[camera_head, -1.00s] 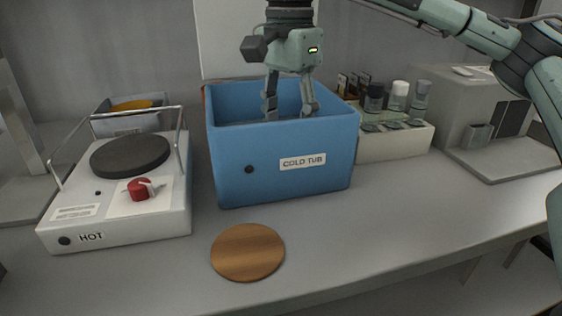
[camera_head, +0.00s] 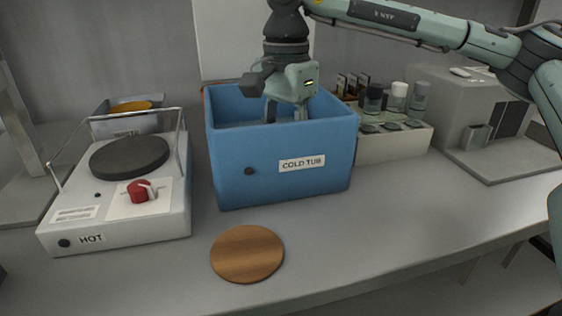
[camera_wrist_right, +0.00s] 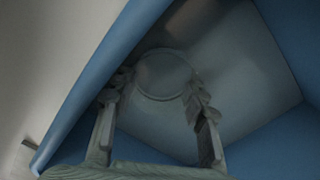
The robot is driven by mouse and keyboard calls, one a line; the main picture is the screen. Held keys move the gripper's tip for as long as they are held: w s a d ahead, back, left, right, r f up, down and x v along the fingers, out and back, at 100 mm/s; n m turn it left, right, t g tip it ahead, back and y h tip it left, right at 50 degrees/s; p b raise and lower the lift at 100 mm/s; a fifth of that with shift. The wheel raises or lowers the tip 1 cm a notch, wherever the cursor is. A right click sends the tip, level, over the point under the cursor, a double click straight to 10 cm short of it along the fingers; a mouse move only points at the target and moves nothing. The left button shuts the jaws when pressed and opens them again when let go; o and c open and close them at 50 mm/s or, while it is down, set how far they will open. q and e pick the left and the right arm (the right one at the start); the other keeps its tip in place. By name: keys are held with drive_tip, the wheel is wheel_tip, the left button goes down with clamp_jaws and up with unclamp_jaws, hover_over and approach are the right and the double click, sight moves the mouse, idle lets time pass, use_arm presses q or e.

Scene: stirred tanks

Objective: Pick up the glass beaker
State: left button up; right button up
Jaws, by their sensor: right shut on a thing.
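The glass beaker (camera_wrist_right: 163,76) shows in the right wrist view as a faint, clear round shape inside the blue cold tub (camera_head: 240,168). In the head view the tub's front wall hides it. My right gripper (camera_head: 287,114) points down into the tub, its fingertips below the rim. In the right wrist view its two fingers (camera_wrist_right: 160,92) stand on either side of the beaker and are shut on it. My left gripper is not in view.
A hot plate (camera_head: 125,215) with a metal rail stands left of the tub. A round wooden mat (camera_head: 247,254) lies in front. A rack with bottles (camera_head: 400,143) and a grey machine (camera_head: 485,105) stand to the right. The front right counter is clear.

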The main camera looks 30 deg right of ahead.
drive_tip(key=shift+r, duration=0.1)
